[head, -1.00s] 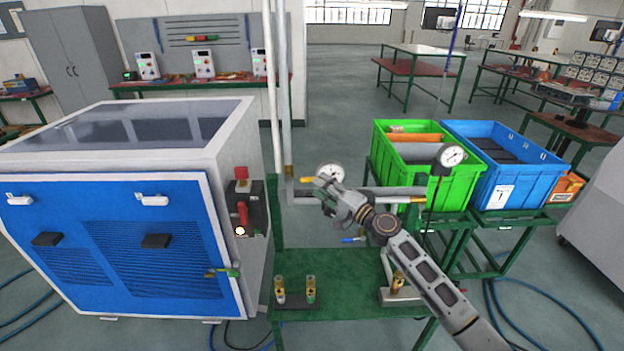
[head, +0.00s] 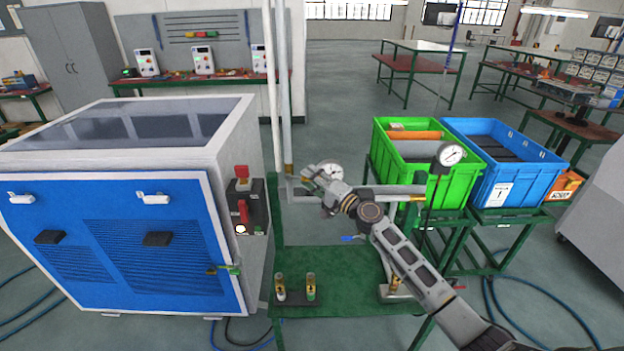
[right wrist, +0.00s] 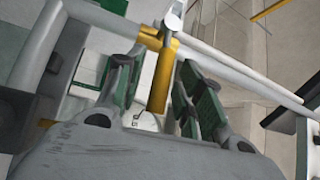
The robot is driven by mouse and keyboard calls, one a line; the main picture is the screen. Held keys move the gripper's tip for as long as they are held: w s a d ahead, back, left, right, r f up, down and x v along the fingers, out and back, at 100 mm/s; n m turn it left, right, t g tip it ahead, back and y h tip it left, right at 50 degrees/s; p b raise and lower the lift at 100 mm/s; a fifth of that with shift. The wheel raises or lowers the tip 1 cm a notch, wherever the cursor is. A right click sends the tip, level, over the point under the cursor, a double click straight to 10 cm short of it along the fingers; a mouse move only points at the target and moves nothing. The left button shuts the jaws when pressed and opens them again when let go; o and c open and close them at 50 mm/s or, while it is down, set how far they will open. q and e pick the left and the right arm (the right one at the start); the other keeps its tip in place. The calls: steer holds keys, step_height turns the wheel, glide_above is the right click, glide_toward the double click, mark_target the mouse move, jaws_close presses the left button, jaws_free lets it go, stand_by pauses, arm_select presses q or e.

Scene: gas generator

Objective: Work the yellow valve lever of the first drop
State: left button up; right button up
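The yellow valve lever (right wrist: 163,80) shows in the right wrist view as a straight bar with a yellow fitting at its top, by a light pipe (right wrist: 225,65). My right gripper (right wrist: 160,88) is open, with its green-padded fingers on either side of the lever. Gaps seem to show between the pads and the lever; contact cannot be told. In the head view my right gripper (head: 311,174) is at the pipework beside the vertical pipe (head: 286,120), in front of a round gauge (head: 331,168). It hides most of the lever there. My left gripper is not in view.
A blue and white generator cabinet (head: 150,240) stands left, with a red-handled switch (head: 242,210). A green stand (head: 340,270) lies below my right arm. Green (head: 440,187) and blue (head: 510,175) crates and a second gauge (head: 451,154) are to the right.

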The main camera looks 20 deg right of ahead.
jaws_close()
stand_by(0.5)
